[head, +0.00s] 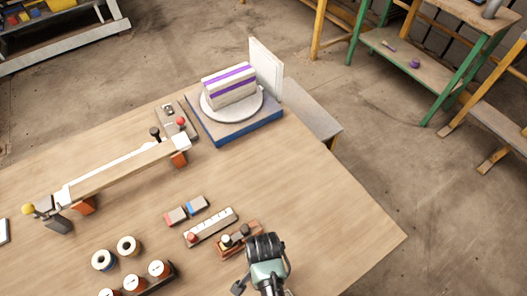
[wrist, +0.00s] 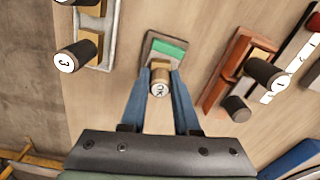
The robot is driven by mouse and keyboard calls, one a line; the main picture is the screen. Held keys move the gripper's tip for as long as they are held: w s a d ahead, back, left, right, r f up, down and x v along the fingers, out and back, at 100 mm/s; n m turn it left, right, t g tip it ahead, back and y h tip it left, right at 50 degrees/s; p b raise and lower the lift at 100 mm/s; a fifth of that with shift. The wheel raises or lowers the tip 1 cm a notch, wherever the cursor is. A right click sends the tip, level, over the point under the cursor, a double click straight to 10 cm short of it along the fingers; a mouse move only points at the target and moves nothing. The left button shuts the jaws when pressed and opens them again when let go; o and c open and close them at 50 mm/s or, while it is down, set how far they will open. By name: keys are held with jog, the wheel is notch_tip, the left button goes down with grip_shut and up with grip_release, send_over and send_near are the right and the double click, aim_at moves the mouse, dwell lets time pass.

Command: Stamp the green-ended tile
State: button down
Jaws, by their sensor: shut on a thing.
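My gripper (wrist: 160,84) is shut on a small stamp (wrist: 160,87) with a wood-brown body and a pale end marked "OK"; it shows between the two blue fingers in the wrist view. The green-ended tile (wrist: 164,48) is a grey tile with a green band, lying on the table just beyond the stamp. The stamp overlaps the tile's near end in the picture; I cannot tell whether they touch. In the head view my gripper (head: 265,247) is at the lower middle, over the table. I cannot make out the green-ended tile or held stamp there.
A red-brown holder (wrist: 222,77) with black-handled stamps stands right of the tile; a metal tray (wrist: 108,22) with another stamp stands left. The table (head: 320,215) also bears red-ended (head: 175,217) and blue-ended (head: 197,206) tiles and a striped block (head: 229,86). Its right side is clear.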

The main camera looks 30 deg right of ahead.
jog(key=shift+s, duration=0.1)
dwell(0.3)
notch_tip(320, 180, up, 7)
jog(key=p, duration=0.7)
jog(key=shift+p, duration=0.3)
jog(key=shift+a+f, duration=0.1)
dwell(0.3)
